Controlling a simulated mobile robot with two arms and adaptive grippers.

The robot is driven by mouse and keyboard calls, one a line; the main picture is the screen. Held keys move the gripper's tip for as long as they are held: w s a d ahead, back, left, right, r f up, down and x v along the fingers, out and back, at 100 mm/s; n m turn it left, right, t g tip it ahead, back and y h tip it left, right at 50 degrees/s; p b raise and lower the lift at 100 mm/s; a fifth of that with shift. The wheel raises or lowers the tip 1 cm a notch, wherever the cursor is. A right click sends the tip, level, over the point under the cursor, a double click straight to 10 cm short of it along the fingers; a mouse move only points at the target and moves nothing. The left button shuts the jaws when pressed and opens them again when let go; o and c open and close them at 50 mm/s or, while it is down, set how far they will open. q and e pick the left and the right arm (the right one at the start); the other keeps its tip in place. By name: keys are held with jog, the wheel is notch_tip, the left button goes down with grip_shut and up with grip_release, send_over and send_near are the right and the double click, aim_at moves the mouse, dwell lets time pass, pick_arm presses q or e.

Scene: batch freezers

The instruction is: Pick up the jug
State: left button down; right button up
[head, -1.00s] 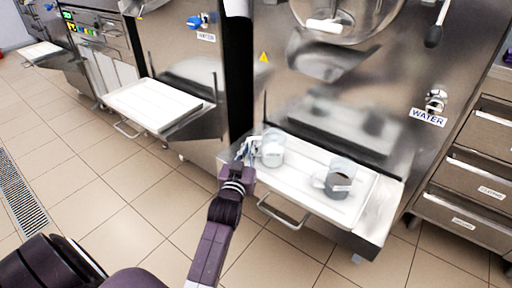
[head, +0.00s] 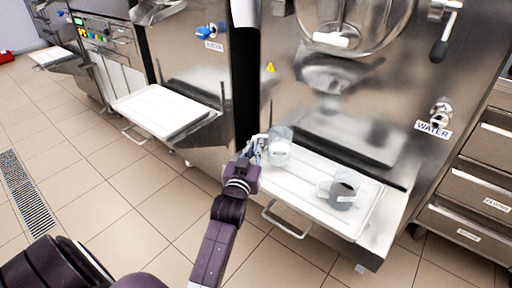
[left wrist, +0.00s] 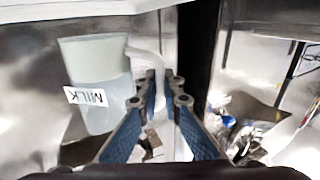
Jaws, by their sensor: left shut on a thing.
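A clear jug (head: 280,155) with a white label is at the left end of the white tray in front of the near machine. In the left wrist view the jug (left wrist: 102,65) appears upside down, with a label reading MILK and a pale handle. My left gripper (head: 258,147) is shut on its handle; in the left wrist view the fingers (left wrist: 165,95) close around the handle. The jug appears held slightly above the tray. A second jug (head: 344,190), darker with a white label, stands on the tray to the right. My right gripper is not in view.
The white tray (head: 310,190) sits on the near machine's shelf, with a bar handle (head: 285,222) below its front edge. The steel machine front stands close behind. Another empty tray (head: 165,110) is at the left. Drawers (head: 465,205) stand at the right.

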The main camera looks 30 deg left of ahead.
pick_arm(q)
notch_tip(320, 180, up, 3)
jog(key=shift+f+p, duration=0.2)
jog(key=shift+p, duration=0.25)
jog(key=shift+r, duration=0.65)
jog(key=shift+r+p, duration=0.45)
jog(key=shift+r, duration=0.45)
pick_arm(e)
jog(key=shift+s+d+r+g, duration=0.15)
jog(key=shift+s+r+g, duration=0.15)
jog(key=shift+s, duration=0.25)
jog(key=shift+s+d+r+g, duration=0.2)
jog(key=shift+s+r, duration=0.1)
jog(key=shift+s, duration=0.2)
